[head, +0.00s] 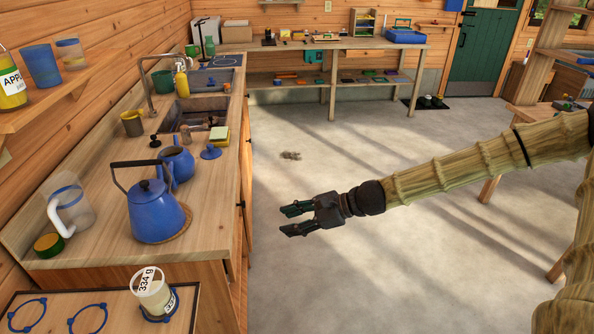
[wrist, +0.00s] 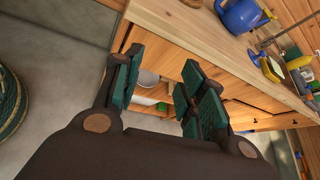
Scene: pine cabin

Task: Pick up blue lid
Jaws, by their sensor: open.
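The blue lid (head: 210,153), a small disc with a knob, lies near the counter's front edge, right of the open blue pot (head: 178,163). What looks like the same lid shows in the wrist view (wrist: 254,58), at upper right, partly cut by glare and small size. My gripper (head: 284,220) is open and empty, out over the floor to the right of the counter. It is apart from the lid and points left toward the cabinet front. In the wrist view its fingers (wrist: 163,62) are spread, with cabinet shelving between them.
A yellow-green sponge block (head: 219,138) stands just behind the lid. A blue kettle (head: 155,212) stands nearer on the counter (head: 95,185). The sink (head: 190,112) lies behind. The floor (head: 330,160) around my gripper is mostly clear.

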